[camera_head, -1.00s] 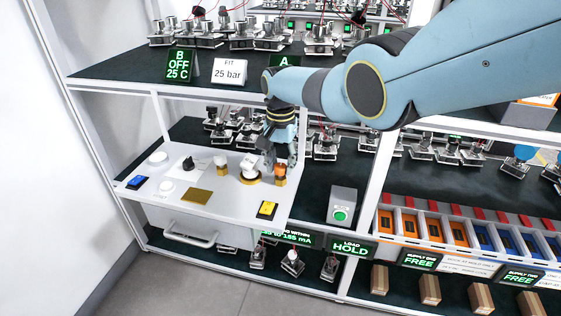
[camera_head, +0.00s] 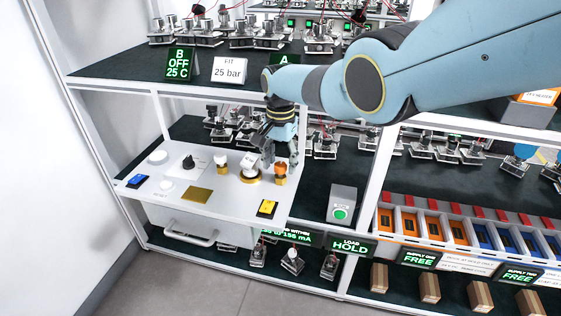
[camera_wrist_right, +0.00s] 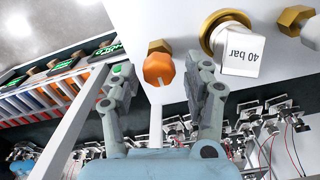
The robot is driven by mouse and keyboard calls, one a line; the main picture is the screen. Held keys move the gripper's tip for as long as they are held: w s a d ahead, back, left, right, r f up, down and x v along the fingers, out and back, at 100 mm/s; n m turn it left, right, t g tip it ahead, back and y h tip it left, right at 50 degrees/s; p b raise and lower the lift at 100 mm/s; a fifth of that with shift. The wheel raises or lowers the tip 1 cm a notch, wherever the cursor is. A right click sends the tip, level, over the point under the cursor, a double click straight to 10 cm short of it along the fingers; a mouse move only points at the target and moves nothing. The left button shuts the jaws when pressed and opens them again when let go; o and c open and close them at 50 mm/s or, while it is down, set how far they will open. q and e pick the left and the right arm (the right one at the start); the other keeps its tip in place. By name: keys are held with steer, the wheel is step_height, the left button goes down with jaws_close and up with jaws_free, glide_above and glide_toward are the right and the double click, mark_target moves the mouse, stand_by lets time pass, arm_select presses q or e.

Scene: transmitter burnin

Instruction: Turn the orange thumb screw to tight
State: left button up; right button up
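The orange thumb screw (camera_head: 281,169) sits on a brass fitting at the right end of the white panel. In the right wrist view the screw (camera_wrist_right: 159,70) shows as a faceted orange knob with a pale bar or strip below it. My right gripper (camera_head: 280,158) is at the screw, its fingers apart. In the wrist view, the fingers of the right gripper (camera_wrist_right: 162,74) are on either side of the screw, with a visible gap at the right finger. Whether the left finger touches it is unclear. My left gripper is not in view.
A white block marked 40 bar (camera_wrist_right: 240,48) on a brass ring stands close beside the screw. The panel (camera_head: 225,203) also carries a black knob (camera_head: 188,162) and a yellow-faced device (camera_head: 267,208). A shelf post (camera_head: 373,190) and green-button box (camera_head: 342,204) stand to the right.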

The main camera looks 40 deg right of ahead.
mark_target(281, 164)
stand_by(0.3)
step_height(281, 164, up, 12)
stand_by(0.5)
stand_by(0.3)
